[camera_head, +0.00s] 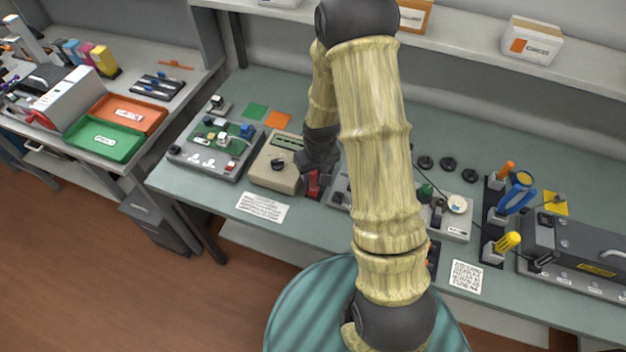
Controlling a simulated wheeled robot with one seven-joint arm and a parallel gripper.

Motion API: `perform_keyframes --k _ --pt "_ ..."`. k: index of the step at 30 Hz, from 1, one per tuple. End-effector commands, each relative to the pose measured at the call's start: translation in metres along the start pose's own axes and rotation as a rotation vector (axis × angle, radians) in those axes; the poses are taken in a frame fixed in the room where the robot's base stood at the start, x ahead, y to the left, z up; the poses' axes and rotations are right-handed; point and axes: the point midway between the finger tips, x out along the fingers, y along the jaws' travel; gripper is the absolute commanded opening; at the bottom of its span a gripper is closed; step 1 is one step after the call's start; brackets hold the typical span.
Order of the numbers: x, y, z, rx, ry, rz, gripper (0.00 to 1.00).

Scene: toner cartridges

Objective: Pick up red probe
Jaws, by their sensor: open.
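A small red thing, which looks like the red probe (313,184), stands on the bench between a beige meter box and a grey device. My gripper (314,172) is dark and points down right at the red probe, around or just above it. Its fingers are small and partly merge with the dark parts nearby, so I cannot tell whether they touch the probe. My arm hides the middle of the bench to the right of the probe.
The beige meter box (275,162) stands close left of my gripper, and a circuit board unit (214,144) farther left. A white label (263,207) lies in front. Tool holders (496,215) and a grey machine (580,255) stand at the right. A shelf (460,40) runs behind.

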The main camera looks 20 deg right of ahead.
Motion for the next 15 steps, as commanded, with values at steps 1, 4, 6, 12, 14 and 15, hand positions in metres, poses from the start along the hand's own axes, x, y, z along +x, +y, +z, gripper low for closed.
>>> perform_keyframes --k 1,4,6,12,14,15 --pt "0.0036 -0.0002 0.0005 0.000 -0.002 0.000 0.45" --pt "0.0070 -0.0001 0.0003 0.000 -0.001 0.000 0.45" --pt "0.0073 0.0000 0.0001 0.000 0.000 0.000 0.45" --pt "0.0073 -0.0001 0.0001 0.000 0.000 0.000 0.45" --pt "0.0081 -0.0001 0.0002 0.000 0.000 0.000 0.45" --pt "0.0094 -0.0003 0.0002 0.000 -0.001 0.000 0.45"
